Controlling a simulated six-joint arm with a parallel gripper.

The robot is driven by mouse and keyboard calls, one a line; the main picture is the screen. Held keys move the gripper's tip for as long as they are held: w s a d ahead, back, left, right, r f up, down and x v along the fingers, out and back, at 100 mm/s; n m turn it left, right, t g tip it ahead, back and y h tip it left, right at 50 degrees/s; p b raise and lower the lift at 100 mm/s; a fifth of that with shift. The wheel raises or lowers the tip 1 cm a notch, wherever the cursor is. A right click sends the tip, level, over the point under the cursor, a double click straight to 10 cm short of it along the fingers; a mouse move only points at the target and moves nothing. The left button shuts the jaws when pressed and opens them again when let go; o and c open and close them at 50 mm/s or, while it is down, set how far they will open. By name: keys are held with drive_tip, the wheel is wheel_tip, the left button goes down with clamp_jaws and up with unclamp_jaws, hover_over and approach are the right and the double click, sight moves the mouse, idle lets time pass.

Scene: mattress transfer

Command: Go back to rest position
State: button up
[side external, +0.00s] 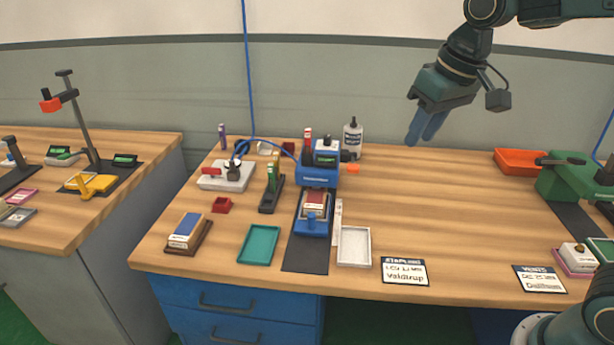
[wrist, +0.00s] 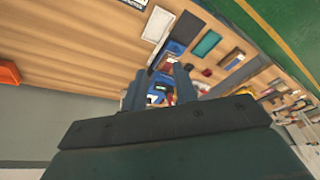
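My gripper (side external: 424,128) is raised high above the right half of the bench, with its blue fingers pointing down and left. It touches nothing. In the wrist view the two fingers (wrist: 159,88) stand apart with nothing held between them. A red and white block (side external: 314,202) sits in the blue fixture (side external: 312,228) at the middle of the bench. A blue and white block (side external: 186,229) rests on a brown tray (side external: 204,240) at the front left.
A teal tray (side external: 260,245) and a white tray (side external: 354,247) lie empty near the front. Printed cards (side external: 405,271) lie right of them. A blue machine (side external: 320,171), a bottle (side external: 352,138) and an orange bin (side external: 520,162) stand farther back. The bench below my gripper is clear.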

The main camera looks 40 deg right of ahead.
drive_tip(key=s+f+t, duration=0.1)
drive_tip(key=s, duration=0.7)
drive_tip(key=s+d+f+t, duration=0.1)
drive_tip(key=s+f, duration=0.1)
drive_tip(key=s, duration=0.6)
drive_tip(key=shift+s+d+f+n, duration=0.15)
drive_tip(key=shift+f+n, duration=0.15)
drive_tip(key=shift+n, duration=0.1)
